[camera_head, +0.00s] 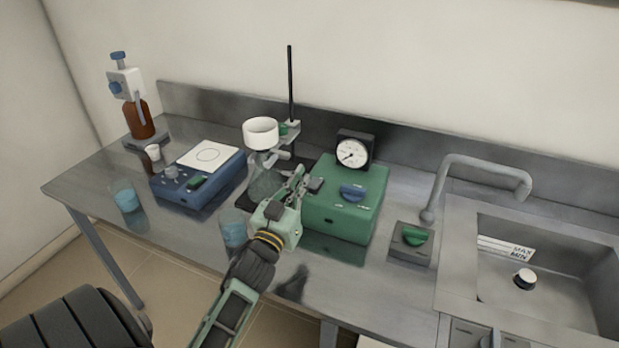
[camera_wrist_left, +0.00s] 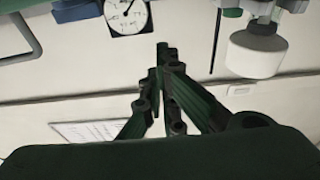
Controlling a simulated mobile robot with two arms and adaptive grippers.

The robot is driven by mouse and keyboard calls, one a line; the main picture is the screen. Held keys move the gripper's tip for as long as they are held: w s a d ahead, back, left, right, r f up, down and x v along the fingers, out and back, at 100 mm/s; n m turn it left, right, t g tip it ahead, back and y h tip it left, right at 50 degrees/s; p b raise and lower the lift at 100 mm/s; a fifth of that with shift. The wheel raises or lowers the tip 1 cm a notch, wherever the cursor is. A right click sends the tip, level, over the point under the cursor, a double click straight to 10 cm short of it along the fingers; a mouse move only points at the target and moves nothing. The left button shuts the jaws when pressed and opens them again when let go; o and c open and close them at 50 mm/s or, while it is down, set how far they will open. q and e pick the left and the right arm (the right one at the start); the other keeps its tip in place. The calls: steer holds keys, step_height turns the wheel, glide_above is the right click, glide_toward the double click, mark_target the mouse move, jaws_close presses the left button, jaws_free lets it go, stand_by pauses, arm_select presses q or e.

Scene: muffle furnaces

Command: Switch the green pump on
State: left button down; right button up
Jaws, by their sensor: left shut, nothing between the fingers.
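The green pump (camera_head: 340,215) is a box on the steel bench, with a blue knob (camera_head: 352,193) on its top and a round white gauge (camera_head: 352,151) at its back. The gauge also shows upside down in the left wrist view (camera_wrist_left: 128,14). A small dark part (camera_head: 316,185) sits at the pump's left top edge. My left gripper (camera_head: 301,172) is shut and empty, its fingertips beside the pump's left edge; I cannot tell whether they touch anything. The fingers show together in the left wrist view (camera_wrist_left: 162,55). My right gripper is in neither view.
Left of the gripper stand a white funnel (camera_head: 261,133) on a glass flask and a thin black rod (camera_head: 291,85). Further left are a blue stirrer (camera_head: 195,190), a brown bottle (camera_head: 139,120) and beakers. A tap (camera_head: 480,163) and sink (camera_head: 560,270) lie at the right.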

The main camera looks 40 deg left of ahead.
arm_select(q)
steer(key=r+p, duration=0.1)
steer(key=r, duration=0.1)
glide_above(315, 183)
steer(key=s, duration=0.3)
steer(key=shift+d+f, duration=0.25)
steer(key=shift+d, duration=0.2)
steer(key=f, duration=0.3)
steer(key=shift+s+f, duration=0.1)
steer(key=shift+s, duration=0.2)
steer(key=shift+s+d+f, duration=0.15)
steer(key=shift+s+f, duration=0.1)
steer(key=shift+f, duration=0.3)
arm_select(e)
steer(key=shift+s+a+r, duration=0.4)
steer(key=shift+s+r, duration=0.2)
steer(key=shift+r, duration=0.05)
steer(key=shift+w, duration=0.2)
